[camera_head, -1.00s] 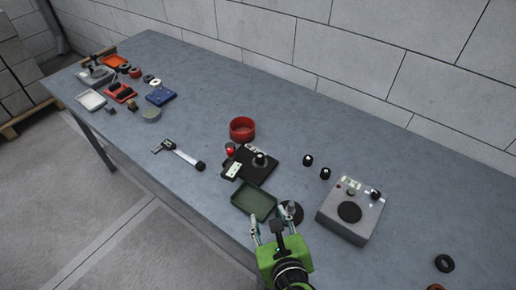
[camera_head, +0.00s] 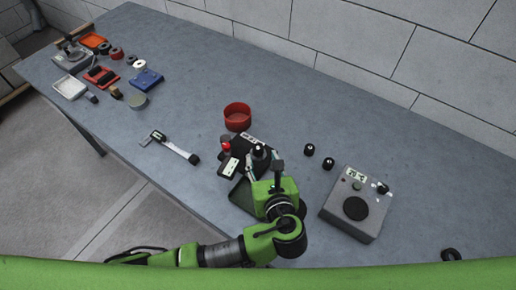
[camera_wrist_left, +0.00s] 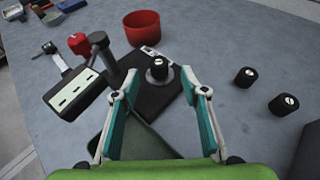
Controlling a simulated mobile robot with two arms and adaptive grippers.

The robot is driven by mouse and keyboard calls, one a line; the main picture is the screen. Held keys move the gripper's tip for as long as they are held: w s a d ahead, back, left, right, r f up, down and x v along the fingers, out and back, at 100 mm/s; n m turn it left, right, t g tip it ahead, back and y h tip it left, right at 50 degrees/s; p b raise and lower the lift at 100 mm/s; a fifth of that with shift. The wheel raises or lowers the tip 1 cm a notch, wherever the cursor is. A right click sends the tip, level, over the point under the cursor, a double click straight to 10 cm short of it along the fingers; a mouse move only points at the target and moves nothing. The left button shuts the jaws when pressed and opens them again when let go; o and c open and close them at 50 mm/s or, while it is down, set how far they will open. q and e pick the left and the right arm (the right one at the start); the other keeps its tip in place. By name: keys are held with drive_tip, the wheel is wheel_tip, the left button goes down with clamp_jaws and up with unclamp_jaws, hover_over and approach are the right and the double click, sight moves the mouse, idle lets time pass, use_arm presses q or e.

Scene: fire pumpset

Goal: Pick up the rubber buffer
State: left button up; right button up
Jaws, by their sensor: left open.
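One black rubber buffer (camera_wrist_left: 159,70) with a pale slotted top stands on a round grey seat on the black base (camera_wrist_left: 150,104) of a small gauge stand. It also shows in the head view (camera_head: 259,149). Two similar black cylinders (camera_head: 310,149) (camera_head: 328,164) stand on the table to its right; they are at the right of the wrist view (camera_wrist_left: 246,77) (camera_wrist_left: 284,104). My left gripper (camera_wrist_left: 160,93) is open and empty, with the stand's buffer ahead of and between its fingertips, apparently not touching it. In the head view my gripper (camera_head: 265,164) is over the stand. My right gripper is not in view.
The stand's post and white-faced gauge (camera_wrist_left: 74,93) rise close to the left finger. A red bowl (camera_head: 237,117) is behind, a green tray (camera_head: 240,194) partly under my arm. A grey instrument box (camera_head: 352,218) is at right. Several small parts crowd the far left.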

sight(259, 153)
use_arm(q)
drive_tip(key=x, duration=0.5)
drive_tip(key=shift+f+p, duration=0.25)
drive_tip(key=shift+p, duration=0.05)
drive_tip(key=shift+s, duration=0.1)
drive_tip(key=c, duration=1)
